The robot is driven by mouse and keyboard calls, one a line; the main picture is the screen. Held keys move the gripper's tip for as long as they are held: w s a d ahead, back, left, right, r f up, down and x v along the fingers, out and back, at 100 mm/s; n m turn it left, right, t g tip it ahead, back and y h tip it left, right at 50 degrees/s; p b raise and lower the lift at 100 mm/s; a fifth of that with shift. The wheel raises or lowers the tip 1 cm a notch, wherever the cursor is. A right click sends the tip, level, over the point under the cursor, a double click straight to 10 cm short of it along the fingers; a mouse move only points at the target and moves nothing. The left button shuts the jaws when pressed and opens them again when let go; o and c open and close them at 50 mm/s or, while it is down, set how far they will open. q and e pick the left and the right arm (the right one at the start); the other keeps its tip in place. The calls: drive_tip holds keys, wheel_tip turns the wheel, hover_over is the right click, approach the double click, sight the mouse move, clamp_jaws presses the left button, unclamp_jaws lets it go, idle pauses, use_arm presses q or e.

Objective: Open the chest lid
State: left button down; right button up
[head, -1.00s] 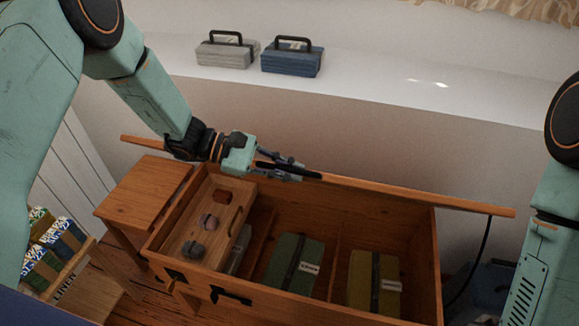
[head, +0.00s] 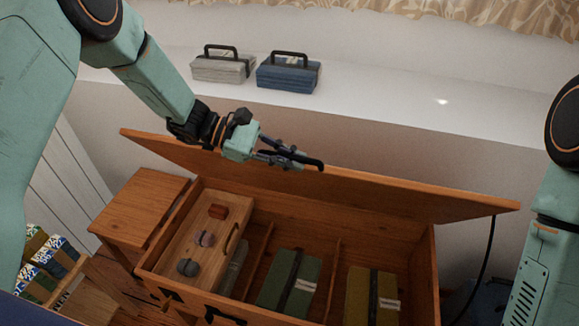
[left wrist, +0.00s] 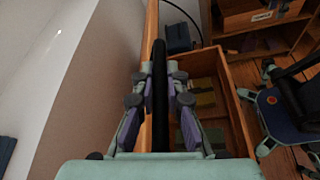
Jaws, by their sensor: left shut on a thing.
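The wooden chest (head: 232,305) stands in front of me with its lid (head: 400,196) raised and leaning up from the back edge, its inner face partly showing. The lid's edge (left wrist: 151,40) also shows in the left wrist view. Of my right arm only a link shows, at the right edge of the head view.
Inside the chest are a wooden tray (head: 215,232) with small round pieces, a green bundle (head: 275,280) and an ochre bundle (head: 360,290). A ledge (head: 400,105) behind carries grey (head: 222,68) and blue (head: 288,75) cases. A small wooden table (head: 140,205) stands left.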

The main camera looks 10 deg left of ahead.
use_arm(q)
drive_tip(key=shift+w+r, duration=0.5)
drive_tip(key=shift+w, duration=0.35)
drive_tip(key=w+r+b, duration=0.2)
drive_tip(key=w, duration=0.4)
drive_tip(key=w+r+b, duration=0.2)
drive_tip(key=w+r, duration=0.1)
drive_tip(key=w, duration=0.3)
drive_tip(key=shift+w+d+r+b, duration=0.15)
drive_tip(key=shift+d+r+b, duration=0.1)
drive_tip(key=shift+b, duration=0.1)
drive_tip(key=c, duration=1.4)
unclamp_jaws()
drive_tip(key=shift+o, duration=0.2)
